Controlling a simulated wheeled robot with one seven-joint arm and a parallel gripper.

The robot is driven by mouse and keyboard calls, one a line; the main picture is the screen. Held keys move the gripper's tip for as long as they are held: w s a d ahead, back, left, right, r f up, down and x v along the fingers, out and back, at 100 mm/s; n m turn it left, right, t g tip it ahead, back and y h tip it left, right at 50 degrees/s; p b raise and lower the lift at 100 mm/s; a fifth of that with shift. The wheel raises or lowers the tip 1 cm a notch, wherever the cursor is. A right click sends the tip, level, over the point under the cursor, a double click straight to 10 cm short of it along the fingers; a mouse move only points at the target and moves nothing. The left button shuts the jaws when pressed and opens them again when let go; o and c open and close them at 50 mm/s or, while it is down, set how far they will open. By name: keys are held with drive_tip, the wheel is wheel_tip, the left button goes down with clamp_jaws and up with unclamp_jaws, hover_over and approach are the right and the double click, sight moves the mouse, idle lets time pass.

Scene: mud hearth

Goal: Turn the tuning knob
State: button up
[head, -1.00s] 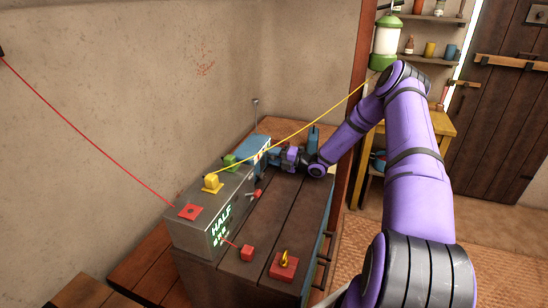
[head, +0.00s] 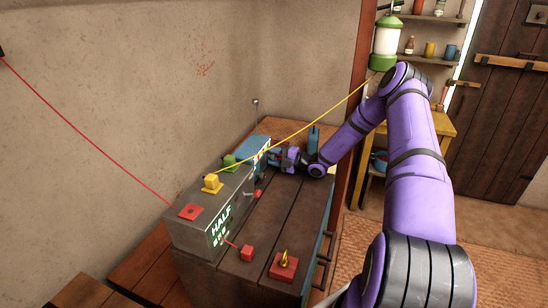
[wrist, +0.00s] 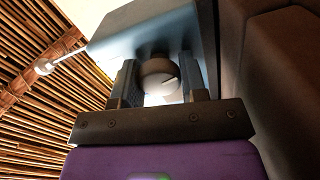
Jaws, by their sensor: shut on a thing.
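The tuning knob (wrist: 158,77) is a round brown knob with a pale pointer mark, on the face of a blue radio (wrist: 122,34). In the wrist view my gripper's two dark fingers stand on either side of the knob and are shut on it. In the head view the radio (head: 250,148) stands at the far end of the cabinet, behind a grey box. My gripper (head: 274,156) reaches its front from the right. The knob is hidden there by the gripper, and the radio's lit dial shows only as a thin strip.
The grey box (head: 190,232) marked HALF carries yellow, green and red fittings, with a yellow cord rising across the view. Red blocks (head: 284,267) sit near the front of the cabinet top (head: 285,215). A green-white lantern (head: 385,42) hangs by the post.

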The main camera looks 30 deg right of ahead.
drive_tip(key=o, duration=0.9)
drive_tip(key=shift+s+d, duration=0.1)
drive_tip(key=v, duration=1)
drive_tip(key=shift+s+d, duration=0.2)
drive_tip(key=shift+s, duration=0.05)
